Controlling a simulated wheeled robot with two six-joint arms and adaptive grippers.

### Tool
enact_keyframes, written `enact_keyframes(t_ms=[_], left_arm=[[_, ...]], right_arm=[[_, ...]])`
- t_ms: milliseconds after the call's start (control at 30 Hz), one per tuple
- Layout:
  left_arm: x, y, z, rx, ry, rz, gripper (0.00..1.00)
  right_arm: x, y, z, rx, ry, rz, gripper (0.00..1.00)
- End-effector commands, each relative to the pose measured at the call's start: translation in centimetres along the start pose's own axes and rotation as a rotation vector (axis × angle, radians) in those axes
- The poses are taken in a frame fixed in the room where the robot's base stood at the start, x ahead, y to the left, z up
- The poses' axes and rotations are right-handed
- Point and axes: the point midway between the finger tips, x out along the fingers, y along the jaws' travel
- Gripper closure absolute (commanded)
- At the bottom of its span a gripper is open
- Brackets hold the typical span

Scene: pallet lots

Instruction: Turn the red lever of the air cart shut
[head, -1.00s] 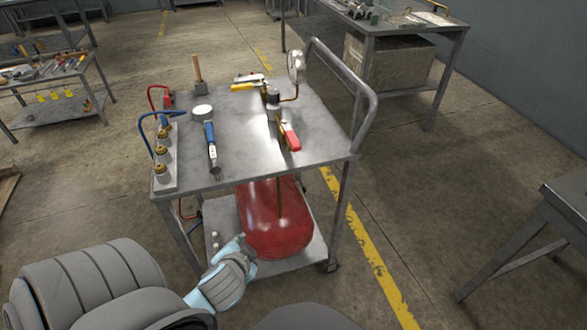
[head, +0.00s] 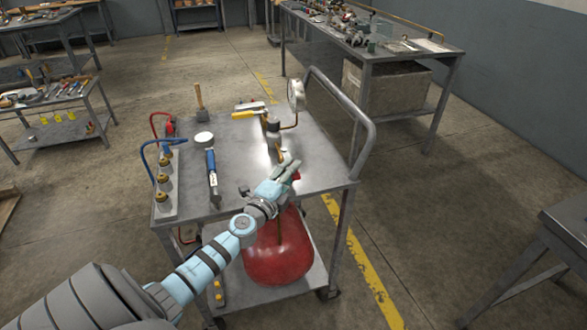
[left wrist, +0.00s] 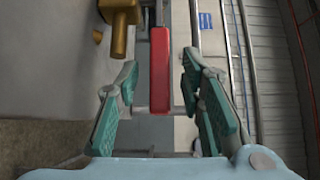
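The air cart (head: 240,135) stands ahead with a grey metal top and a red tank (head: 278,258) on its lower shelf. The red lever (left wrist: 159,70) shows in the left wrist view as a long red bar. In the head view only a bit of the red lever (head: 296,177) shows past my gripper. My left gripper (head: 287,168) is over the cart's near right part, at the lever. In the left wrist view its fingers (left wrist: 159,72) are open, one on each side of the lever, with gaps showing. My right gripper is not in view.
A gauge (head: 296,95) and brass pipe rise behind the lever. The push handle (head: 345,100) bends up at the right. A blue-handled tool (head: 212,170), a brass fitting block (head: 165,185) and a yellow-handled tool (head: 248,114) lie on top. A bench (head: 565,205) stands right.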

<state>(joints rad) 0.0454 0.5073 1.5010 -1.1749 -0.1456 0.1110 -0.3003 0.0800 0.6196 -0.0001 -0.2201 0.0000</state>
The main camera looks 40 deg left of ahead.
Motion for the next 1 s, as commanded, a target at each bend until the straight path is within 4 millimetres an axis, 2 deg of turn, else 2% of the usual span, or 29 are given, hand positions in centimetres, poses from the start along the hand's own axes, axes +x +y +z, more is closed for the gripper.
enact_keyframes(t_ms=[133,400,633,1000], left_arm=[[1.4,0.1,0.0,-0.001,0.0,0.0,0.65],[1.7,0.1,0.0,-0.001,0.0,0.001,0.65],[1.6,0.1,0.0,-0.001,0.0,0.001,1.0],[1.9,0.2,-0.5,-0.001,0.028,0.003,1.0]], right_arm=[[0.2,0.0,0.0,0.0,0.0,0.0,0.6],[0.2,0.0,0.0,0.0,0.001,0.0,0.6],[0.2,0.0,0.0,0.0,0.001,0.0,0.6],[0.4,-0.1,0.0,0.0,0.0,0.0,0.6]])
